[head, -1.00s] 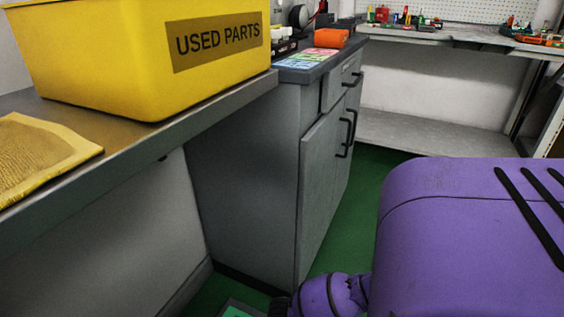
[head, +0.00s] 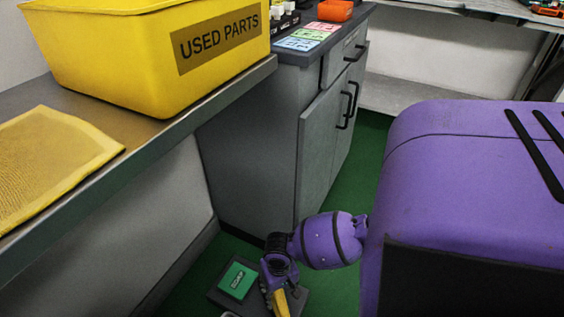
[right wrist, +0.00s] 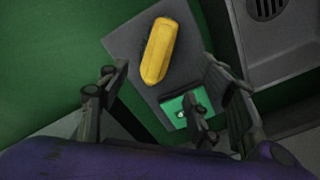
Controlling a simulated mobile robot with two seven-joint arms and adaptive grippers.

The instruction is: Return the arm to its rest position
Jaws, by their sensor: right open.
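My right gripper (head: 276,284) hangs low at the bottom middle of the head view, at the end of my purple arm. In the right wrist view its two fingers stand wide apart (right wrist: 167,78), with nothing held between them. Beyond the fingers is a dark grey slab (right wrist: 130,42) near the green floor. A yellow elongated piece (right wrist: 160,50) and a green panel (right wrist: 175,106) show on it. In the head view the slab (head: 222,297) lies behind and partly under the gripper. My left gripper is out of view.
A metal bench (head: 165,140) on the left holds a yellow USED PARTS bin (head: 120,60) and a yellow padded sheet (head: 55,160). A grey cabinet (head: 260,140) with black handles stands behind my arm. Green floor (head: 360,165) is clear beside it.

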